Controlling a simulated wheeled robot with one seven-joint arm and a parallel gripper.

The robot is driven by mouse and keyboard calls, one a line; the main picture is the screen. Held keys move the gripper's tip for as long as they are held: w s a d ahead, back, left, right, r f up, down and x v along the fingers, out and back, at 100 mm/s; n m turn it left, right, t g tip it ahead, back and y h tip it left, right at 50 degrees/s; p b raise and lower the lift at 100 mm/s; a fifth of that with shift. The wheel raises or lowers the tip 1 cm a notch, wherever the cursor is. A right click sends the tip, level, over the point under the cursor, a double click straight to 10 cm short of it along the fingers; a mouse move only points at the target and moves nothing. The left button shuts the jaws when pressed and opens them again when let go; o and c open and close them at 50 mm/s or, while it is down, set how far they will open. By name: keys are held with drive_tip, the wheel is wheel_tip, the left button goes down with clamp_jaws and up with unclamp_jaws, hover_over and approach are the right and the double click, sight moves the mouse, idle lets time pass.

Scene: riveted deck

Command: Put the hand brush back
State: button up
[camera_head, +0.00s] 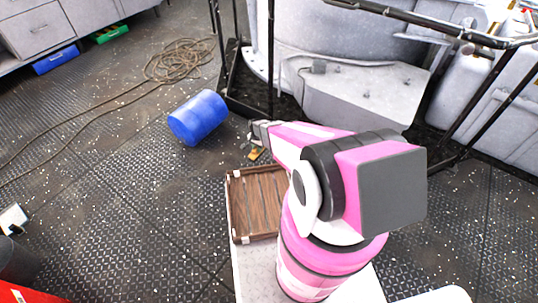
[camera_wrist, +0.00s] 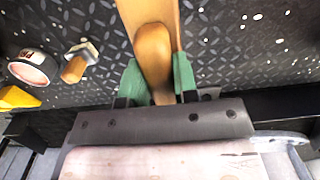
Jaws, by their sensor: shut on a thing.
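My gripper (camera_wrist: 156,78) has green fingers on both sides of a light wooden handle, shut on it, in the wrist view. The handle belongs to a wooden piece that I take for the hand brush (camera_wrist: 152,45); it runs up out of the picture, and no bristles show. In the head view my gripper (camera_head: 262,131) reaches away over the deck, near the black stand. The brush cannot be made out clearly there.
A brown wooden tray (camera_head: 229,207) lies below my arm. A blue cylinder (camera_head: 197,117) lies left of my gripper. A coiled rope (camera_head: 180,62) is farther back. In the wrist view, a small wooden-handled tool (camera_wrist: 75,69), a round red-and-white thing (camera_wrist: 33,68) and a yellow piece (camera_wrist: 16,98) show left.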

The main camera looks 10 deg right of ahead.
drive_tip(key=shift+w+d+f, duration=0.35)
drive_tip(key=shift+d+f, duration=0.85)
drive_tip(key=shift+f, duration=0.2)
drive_tip(key=shift+w+d+f, duration=0.35)
drive_tip(key=shift+d+f, duration=0.85)
drive_tip(key=shift+f, duration=0.2)
drive_tip(key=shift+w+d+f, duration=0.35)
drive_tip(key=shift+d+f, duration=0.85)
drive_tip(key=shift+f, duration=0.2)
drive_tip(key=shift+f, duration=0.15)
drive_tip(key=o, duration=0.8)
drive_tip(key=shift+o, duration=0.2)
wheel_tip(320, 180, up, 13)
drive_tip(key=s+r+n, duration=0.3)
drive_tip(key=s+r, duration=0.4)
drive_tip(key=r, duration=0.5)
drive_tip(key=s+r+n, duration=0.3)
drive_tip(key=s+r, duration=0.4)
drive_tip(key=r, duration=0.5)
drive_tip(key=s+r+n, duration=0.3)
drive_tip(key=s+r, duration=0.4)
drive_tip(key=r, duration=0.5)
drive_tip(key=shift+r, duration=0.4)
